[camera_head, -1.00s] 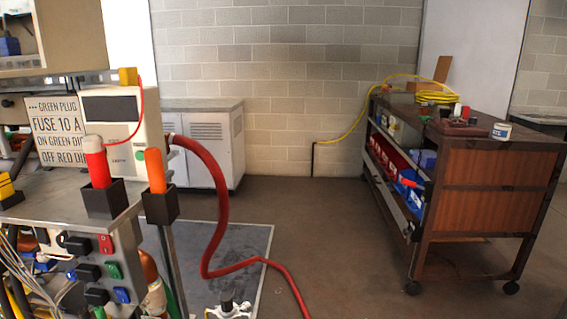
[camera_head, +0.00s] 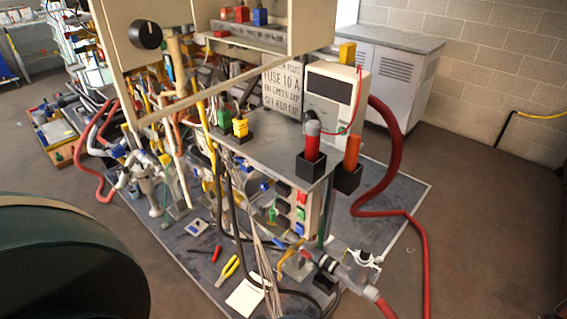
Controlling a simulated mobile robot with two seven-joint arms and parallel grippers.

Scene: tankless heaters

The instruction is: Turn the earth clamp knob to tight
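I cannot tell for sure which part is the earth clamp knob. A round black knob (camera_head: 146,35) with a white mark is on the cream panel at the upper left. A grey metal fitting with a dark top (camera_head: 362,264) stands low on the grey mat, beside the red hose's lower end. Several coloured switches (camera_head: 301,213) are on the side of the metal bench (camera_head: 265,145). Neither of my grippers is in view.
A meter box (camera_head: 331,95) and a sign (camera_head: 284,90) stand on the bench. A red hose (camera_head: 390,170) loops down its right side. Yellow pliers (camera_head: 228,271) lie on the mat. Open floor (camera_head: 490,220) is at the right. An unclear dark green rounded shape fills the bottom left.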

